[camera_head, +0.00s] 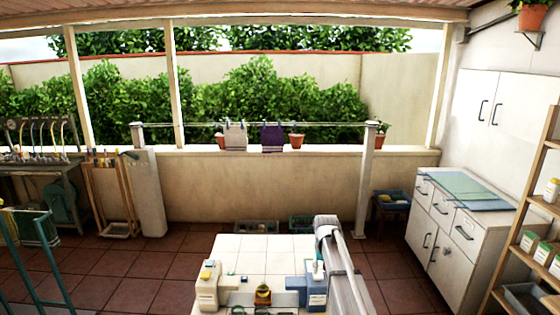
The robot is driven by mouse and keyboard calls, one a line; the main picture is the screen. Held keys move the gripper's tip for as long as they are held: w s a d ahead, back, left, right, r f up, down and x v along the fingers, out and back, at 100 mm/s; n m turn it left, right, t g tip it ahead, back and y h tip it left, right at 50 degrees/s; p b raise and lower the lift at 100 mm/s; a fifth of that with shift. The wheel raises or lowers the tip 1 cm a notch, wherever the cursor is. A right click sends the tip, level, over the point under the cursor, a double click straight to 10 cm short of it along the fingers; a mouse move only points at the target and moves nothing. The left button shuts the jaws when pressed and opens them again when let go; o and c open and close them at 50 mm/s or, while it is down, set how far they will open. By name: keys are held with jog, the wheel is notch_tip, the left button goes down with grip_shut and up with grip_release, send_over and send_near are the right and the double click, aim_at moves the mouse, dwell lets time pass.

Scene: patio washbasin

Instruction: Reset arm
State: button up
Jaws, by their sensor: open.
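Nothing is seen held by the arm.
A white drawer cabinet (440,225) with a green mat (465,190) stands right, beside a wooden shelf (515,240). A clothesline with cloths (272,137) runs behind. A blue crate stand (392,205) is beside the cabinet. Red floor tiles (130,262) are clear at left.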

jog(key=s+f+b, duration=0.3)
jog(key=s, duration=0.6)
jog(key=s+d+f+b, duration=0.1)
jog(key=s+f+b, duration=0.2)
jog(key=s, duration=0.6)
jog(key=s+f+b, duration=0.3)
jog(key=s+f, duration=0.1)
jog(key=s, duration=0.6)
jog(key=shift+d, duration=0.35)
